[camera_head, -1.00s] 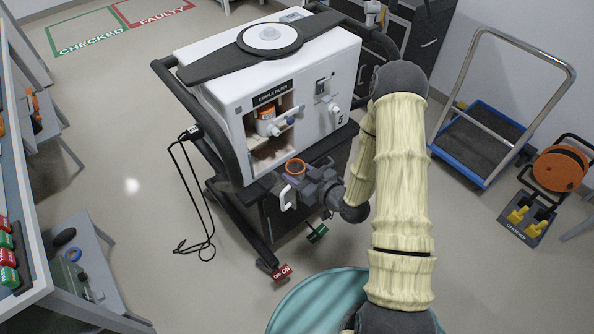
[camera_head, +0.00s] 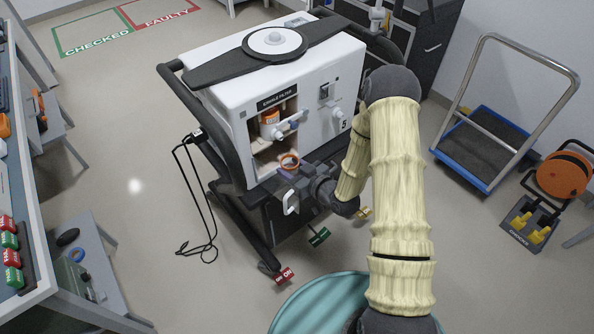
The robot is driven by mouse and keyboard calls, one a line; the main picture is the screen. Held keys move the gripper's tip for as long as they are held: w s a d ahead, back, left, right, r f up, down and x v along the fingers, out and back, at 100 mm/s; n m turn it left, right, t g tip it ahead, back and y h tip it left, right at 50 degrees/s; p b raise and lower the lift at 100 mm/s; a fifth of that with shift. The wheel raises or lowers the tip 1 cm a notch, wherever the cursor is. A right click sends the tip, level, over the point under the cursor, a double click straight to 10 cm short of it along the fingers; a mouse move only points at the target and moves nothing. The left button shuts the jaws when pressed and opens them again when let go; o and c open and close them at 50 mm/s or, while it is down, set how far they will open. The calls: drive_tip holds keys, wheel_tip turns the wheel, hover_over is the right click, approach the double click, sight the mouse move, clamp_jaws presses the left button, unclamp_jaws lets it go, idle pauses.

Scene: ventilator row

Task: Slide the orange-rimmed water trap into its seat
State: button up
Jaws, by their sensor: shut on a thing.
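The orange-rimmed water trap (camera_head: 289,161) is held in my gripper (camera_head: 290,178), which is shut on it. Only its orange rim shows clearly; the fingers hide most of its body. It is at the lower front of the white ventilator (camera_head: 270,75), just below and in front of the open bay (camera_head: 265,158). The seat itself cannot be told apart in this view. An orange-and-white part (camera_head: 269,122) sits inside the bay under the "EXHALE FILTER" label, with a blue-and-white fitting (camera_head: 292,123) beside it.
The ventilator stands on a dark cart with a black side handle (camera_head: 195,105). Red (camera_head: 284,275) and green (camera_head: 319,236) tags are near its base. A black cable hangs at its left. A blue trolley (camera_head: 480,150) and an orange reel (camera_head: 563,175) stand at right. A workbench is at left.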

drive_tip(key=shift+w+a, duration=0.6)
drive_tip(key=shift+w, duration=0.05)
drive_tip(key=shift+w+a, duration=0.7)
drive_tip(key=shift+w, duration=0.3)
drive_tip(key=shift+w+a, duration=0.65)
drive_tip(key=shift+w, duration=0.4)
drive_tip(key=shift+w+a, duration=0.7)
drive_tip(key=shift+w, duration=0.3)
drive_tip(key=shift+w+a+f, duration=0.1)
drive_tip(key=shift+w+f, duration=0.1)
drive_tip(key=shift+f+b, duration=0.25)
drive_tip(key=shift+b, duration=0.15)
drive_tip(key=shift+w+f, duration=0.1)
drive_tip(key=shift+f, duration=0.05)
drive_tip(key=o, duration=1.1)
drive_tip(key=shift+c, duration=0.2)
